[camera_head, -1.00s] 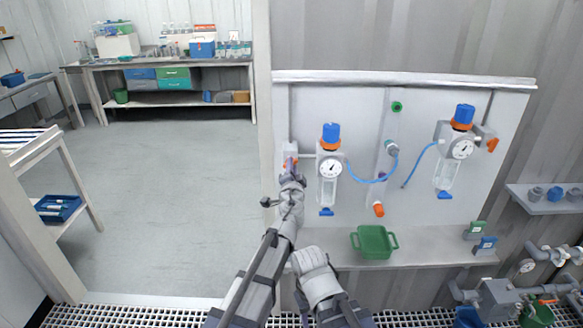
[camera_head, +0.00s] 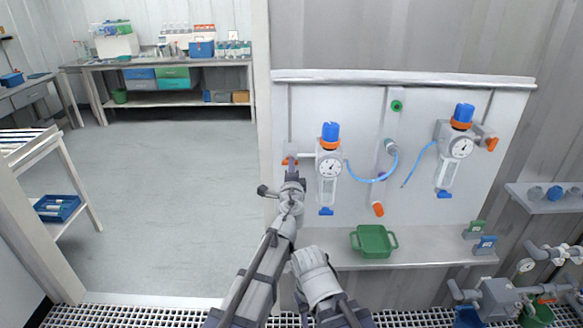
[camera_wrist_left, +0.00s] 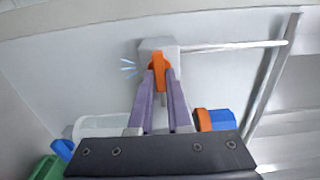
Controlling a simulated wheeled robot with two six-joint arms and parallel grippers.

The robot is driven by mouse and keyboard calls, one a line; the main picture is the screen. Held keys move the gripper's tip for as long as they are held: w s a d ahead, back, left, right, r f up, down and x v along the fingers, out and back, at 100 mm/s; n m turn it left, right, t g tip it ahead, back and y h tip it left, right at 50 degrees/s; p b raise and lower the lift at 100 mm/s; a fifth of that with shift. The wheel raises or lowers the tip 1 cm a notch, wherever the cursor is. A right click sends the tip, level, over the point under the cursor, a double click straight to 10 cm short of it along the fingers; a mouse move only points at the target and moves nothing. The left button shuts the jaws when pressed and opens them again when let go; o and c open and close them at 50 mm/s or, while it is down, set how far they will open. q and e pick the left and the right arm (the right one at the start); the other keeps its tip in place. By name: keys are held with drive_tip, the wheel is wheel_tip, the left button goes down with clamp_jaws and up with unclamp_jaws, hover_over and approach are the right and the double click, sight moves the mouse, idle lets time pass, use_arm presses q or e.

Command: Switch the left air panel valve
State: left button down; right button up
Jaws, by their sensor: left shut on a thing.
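The left air panel valve (camera_head: 287,162) is at the left edge of the pale wall panel, beside the left regulator with its blue cap and round gauge (camera_head: 330,168). In the left wrist view its orange handle (camera_wrist_left: 159,69) stands out from a grey valve block (camera_wrist_left: 152,46). My left gripper (camera_head: 290,167) is at the valve, its two purple fingers shut on the orange handle, which they partly hide. A few pale blue streaks (camera_wrist_left: 128,68) show beside the valve block. My right arm is folded low in front of the panel, with no fingers visible.
The right regulator (camera_head: 461,147) has its own orange-handled valve (camera_head: 488,142). Blue hoses run across the panel. A green tray (camera_head: 374,242) and small green and blue holders (camera_head: 485,245) are on the ledge below. Open floor lies to the left.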

idle(0.3)
use_arm(q)
drive_tip(key=c, duration=0.9)
unclamp_jaws()
drive_tip(key=shift+o, duration=0.2)
drive_tip(key=s, duration=0.8)
drive_tip(key=shift+w, duration=0.1)
